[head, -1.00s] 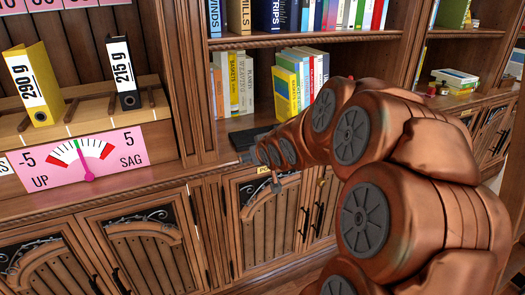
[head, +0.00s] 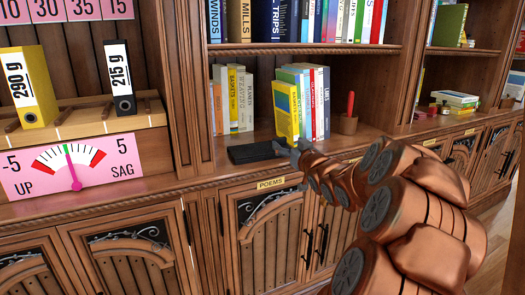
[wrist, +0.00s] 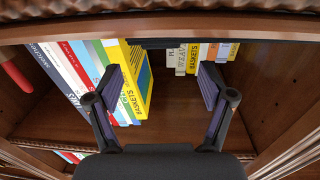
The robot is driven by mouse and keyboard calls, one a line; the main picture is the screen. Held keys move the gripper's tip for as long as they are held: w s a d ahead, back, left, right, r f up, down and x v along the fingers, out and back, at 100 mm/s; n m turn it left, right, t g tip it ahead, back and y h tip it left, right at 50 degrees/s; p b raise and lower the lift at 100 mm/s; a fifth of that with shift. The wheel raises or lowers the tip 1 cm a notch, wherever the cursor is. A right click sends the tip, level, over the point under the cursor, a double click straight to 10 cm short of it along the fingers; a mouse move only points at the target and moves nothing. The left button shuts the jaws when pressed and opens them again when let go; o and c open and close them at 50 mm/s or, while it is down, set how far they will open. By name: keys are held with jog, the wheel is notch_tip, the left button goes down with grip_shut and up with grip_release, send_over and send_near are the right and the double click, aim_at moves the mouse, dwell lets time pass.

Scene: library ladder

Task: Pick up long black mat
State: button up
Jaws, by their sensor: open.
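A dark strip that looks like this mat (wrist: 180,43) shows at the top of the wrist view, beyond the fingertips. My gripper (head: 287,147) is at the right end of the mat in the head view; I cannot tell whether it touches it. In the wrist view my gripper (wrist: 161,82) is open, with its two dark fingers apart and nothing between them.
A yellow book (head: 286,112) and several others stand behind my gripper. More books (head: 232,98) stand behind the mat. A pink dial (head: 70,165) and weighted binders are at left. Cabinet doors lie below.

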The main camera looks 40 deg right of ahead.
aim_at(282, 140)
jog(key=x, duration=0.3)
jog(key=shift+w+f+b, duration=0.2)
jog(key=shift+f+b, duration=0.05)
jog(key=shift+b, duration=0.1)
jog(key=shift+x, duration=0.8)
jog(key=shift+r, duration=0.1)
jog(key=shift+c, duration=0.3)
jog(key=c, duration=1.3)
jog(key=shift+o, duration=0.2)
jog(key=shift+r, duration=0.1)
